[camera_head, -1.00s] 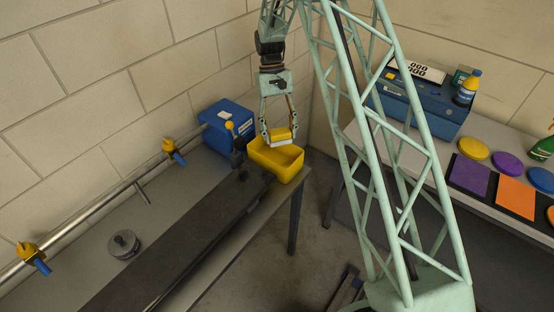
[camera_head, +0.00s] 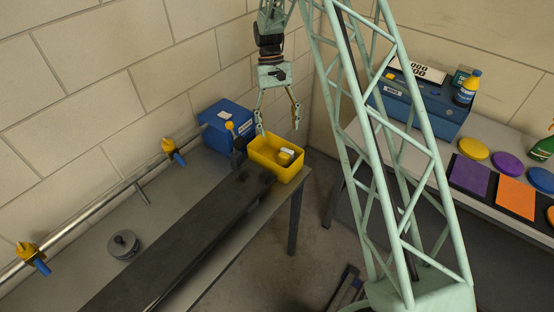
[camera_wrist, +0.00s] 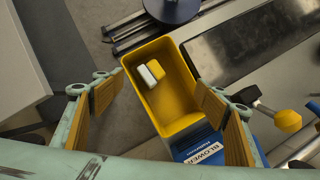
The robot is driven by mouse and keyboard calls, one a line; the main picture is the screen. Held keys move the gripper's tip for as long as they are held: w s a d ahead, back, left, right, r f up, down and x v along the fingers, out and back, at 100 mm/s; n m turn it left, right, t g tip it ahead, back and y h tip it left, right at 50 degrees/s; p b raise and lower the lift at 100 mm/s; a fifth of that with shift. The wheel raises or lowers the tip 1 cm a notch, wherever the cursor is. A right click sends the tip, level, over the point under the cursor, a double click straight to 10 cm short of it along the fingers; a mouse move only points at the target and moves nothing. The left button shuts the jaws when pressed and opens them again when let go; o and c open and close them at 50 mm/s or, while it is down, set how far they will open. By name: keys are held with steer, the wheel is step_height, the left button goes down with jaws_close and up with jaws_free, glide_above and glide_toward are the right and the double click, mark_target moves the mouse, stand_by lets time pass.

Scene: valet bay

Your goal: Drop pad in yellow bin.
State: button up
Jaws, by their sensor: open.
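The yellow bin (camera_head: 262,158) stands at the far end of the bench on the left. The pad (camera_head: 287,154), yellow with a white side, lies inside it. In the wrist view the pad (camera_wrist: 152,72) rests on the floor of the bin (camera_wrist: 184,122), near its upper end and apart from my fingers. My gripper (camera_head: 279,127) is open and empty above the bin. In the wrist view its two fingers (camera_wrist: 168,100) stand wide apart on either side of the bin.
A blue blower box (camera_head: 228,126) stands behind the bin, by the wall. A yellow-topped knob (camera_head: 230,126) rises beside it. A pipe with yellow and blue fittings (camera_head: 172,150) runs along the wall. At right, a table holds coloured round pads (camera_head: 507,164) and a blue toolbox (camera_head: 420,103).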

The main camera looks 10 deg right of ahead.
steer(key=v, duration=0.9)
steer(key=shift+r, duration=0.15)
stand_by(0.8)
steer(key=s+r+t+b, duration=0.4)
steer(key=s+r+b, duration=0.5)
steer(key=s+r, duration=1.25)
steer(key=s+f+t+b, duration=0.1)
steer(key=s+f+b, duration=0.2)
steer(key=s, duration=0.8)
steer(key=s+f+t+b, duration=0.2)
steer(key=s+b, duration=0.1)
steer(key=s, duration=0.8)
steer(key=s+f+t+b, duration=0.1)
steer(key=s+f+b, duration=0.2)
steer(key=s, duration=0.9)
steer(key=shift+f+m+t, duration=0.3)
